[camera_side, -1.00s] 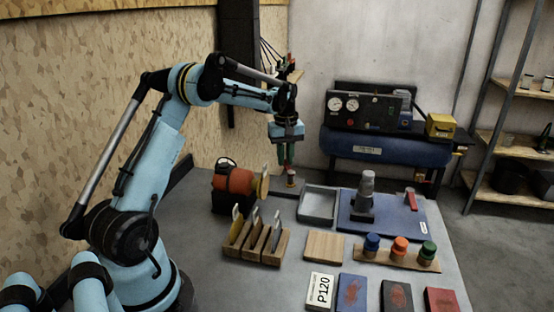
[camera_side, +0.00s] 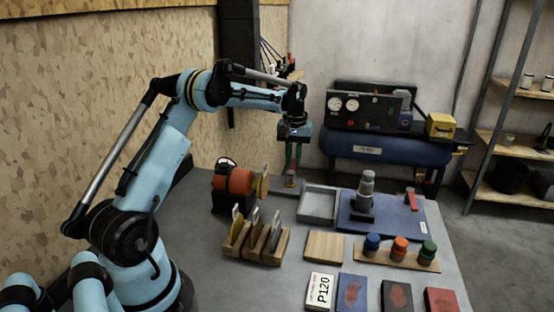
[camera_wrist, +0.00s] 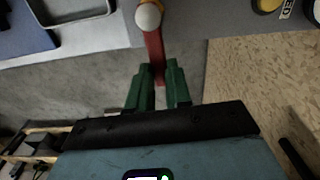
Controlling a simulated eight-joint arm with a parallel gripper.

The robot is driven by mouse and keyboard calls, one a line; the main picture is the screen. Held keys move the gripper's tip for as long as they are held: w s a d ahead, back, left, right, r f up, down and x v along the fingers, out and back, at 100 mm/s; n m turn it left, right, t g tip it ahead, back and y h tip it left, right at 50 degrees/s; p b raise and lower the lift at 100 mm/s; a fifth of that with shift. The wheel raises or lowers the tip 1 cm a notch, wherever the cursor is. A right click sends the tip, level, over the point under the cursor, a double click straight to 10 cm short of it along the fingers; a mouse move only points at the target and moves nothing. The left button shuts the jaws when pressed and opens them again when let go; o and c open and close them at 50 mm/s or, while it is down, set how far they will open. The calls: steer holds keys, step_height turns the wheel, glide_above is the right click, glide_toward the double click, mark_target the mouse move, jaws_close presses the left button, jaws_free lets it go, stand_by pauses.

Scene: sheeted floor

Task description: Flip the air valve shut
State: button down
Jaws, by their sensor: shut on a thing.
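The air valve (camera_side: 291,180) stands at the back edge of the bench in the side view, small and partly covered by my fingers. In the wrist view its red lever (camera_wrist: 154,48) runs from a pale round cap (camera_wrist: 148,16) down to my gripper. My gripper (camera_wrist: 158,72) has green fingers closed on the free end of the red lever, one on each side. In the side view my gripper (camera_side: 293,167) points down at the valve. The lever's exact angle is hard to tell in the side view.
An orange motor-like unit (camera_side: 234,181) with a yellow disc is left of the valve. A grey tray (camera_side: 318,218) lies to the right, beside a blue board (camera_side: 400,227). A wooden rack (camera_side: 264,254) with discs stands in front. A blue compressor (camera_side: 385,148) is behind the bench.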

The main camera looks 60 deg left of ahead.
mark_target(295, 162)
steer(key=shift+w+d+m, duration=0.1)
steer(key=shift+w+m, duration=0.1)
steer(key=shift+m, duration=0.2)
steer(key=c, duration=1)
jaws_free()
steer(key=shift+c, duration=0.2)
step_height(295, 162, up, 12)
steer(key=shift+r, duration=0.1)
